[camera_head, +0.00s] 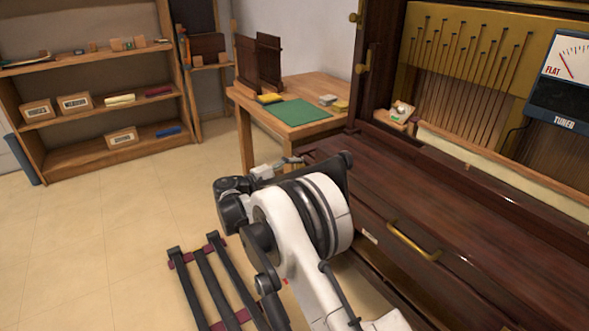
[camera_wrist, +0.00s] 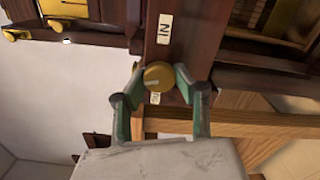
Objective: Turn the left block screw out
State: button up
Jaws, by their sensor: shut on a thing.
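The left block screw shows in the wrist view as a round brass head (camera_wrist: 158,75) with a pale slot line across it. It sits against the dark wooden block (camera_wrist: 172,60), which carries a white label reading "IN". My gripper (camera_wrist: 159,80) has its two green-padded fingers on either side of the brass head, shut on it. In the head view my arm reaches to the piano's left end (camera_head: 330,160), and the screw and fingertips are hidden behind my arm there.
The piano's dark wooden front (camera_head: 420,220) with a brass handle (camera_head: 412,242) lies right of my arm. A wooden table (camera_head: 248,98) with a green mat (camera_head: 298,112) stands behind. A tuner (camera_head: 562,85) is at the upper right.

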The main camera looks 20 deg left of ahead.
jog(key=n, duration=0.7)
jog(key=shift+f, duration=0.15)
jog(key=n, duration=0.4)
jog(key=shift+s+d, duration=0.1)
jog(key=shift+n, duration=1.8)
jog(key=o, duration=1.1)
jog(key=shift+o, duration=0.2)
jog(key=shift+s, duration=0.1)
jog(key=v, duration=1.2)
